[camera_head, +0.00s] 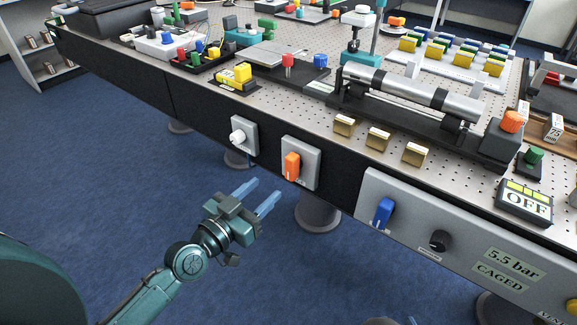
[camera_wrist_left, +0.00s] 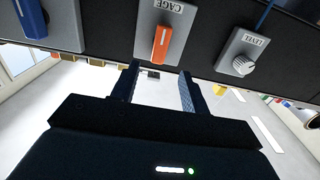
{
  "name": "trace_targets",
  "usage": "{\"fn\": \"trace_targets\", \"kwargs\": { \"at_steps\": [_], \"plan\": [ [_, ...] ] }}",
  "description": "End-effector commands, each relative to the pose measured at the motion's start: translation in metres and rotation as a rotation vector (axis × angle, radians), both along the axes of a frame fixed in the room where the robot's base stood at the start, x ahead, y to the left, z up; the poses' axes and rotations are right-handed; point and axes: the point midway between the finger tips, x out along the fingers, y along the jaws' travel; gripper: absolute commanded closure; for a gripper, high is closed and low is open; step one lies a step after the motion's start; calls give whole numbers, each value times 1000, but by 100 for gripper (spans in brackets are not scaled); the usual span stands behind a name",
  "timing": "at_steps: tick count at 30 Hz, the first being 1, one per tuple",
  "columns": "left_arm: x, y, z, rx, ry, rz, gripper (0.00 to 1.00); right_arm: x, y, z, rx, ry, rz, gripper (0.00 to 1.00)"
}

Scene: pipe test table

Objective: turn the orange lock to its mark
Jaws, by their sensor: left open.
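The orange lock (camera_head: 292,166) is an upright orange handle on a grey plate (camera_head: 313,160) on the table's dark front face. In the left wrist view the orange lock (camera_wrist_left: 161,44) shows on its plate labelled "CAGE". My left gripper (camera_head: 268,192) is open and empty, in front of the table face and below and left of the lock in the head view. In the left wrist view its two fingers (camera_wrist_left: 158,85) stand apart, with the lock beyond their tips and not touched. A mark for the lock cannot be made out.
A white knob (camera_head: 238,136) labelled "LEVEL" sits left of the lock. A blue handle (camera_head: 383,212) and a black knob (camera_head: 439,240) sit on the grey panel to the right. Brass blocks (camera_head: 378,138) stand on the table edge above. Open floor (camera_head: 110,200) surrounds my arm.

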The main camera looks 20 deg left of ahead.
Motion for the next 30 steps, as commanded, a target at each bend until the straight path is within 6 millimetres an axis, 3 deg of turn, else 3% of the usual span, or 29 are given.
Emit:
{"fn": "trace_targets", "kwargs": {
  "at_steps": [6,12,18,26,30],
  "plan": [
    [46,-17,2,-2,-2,0,55,-1,0,1,-7,4,2,64],
    [75,-27,1,0,-1,-1,55,-1,0,0,-10,7,2,64],
    [86,-32,0,0,0,-2,55,-1,0,0,-11,8,3,64],
    [87,-32,0,1,1,-1,55,-1,0,0,-11,6,3,64],
    [87,-32,0,1,0,-1,65,0,0,0,-10,5,2,64]
  ]
}}
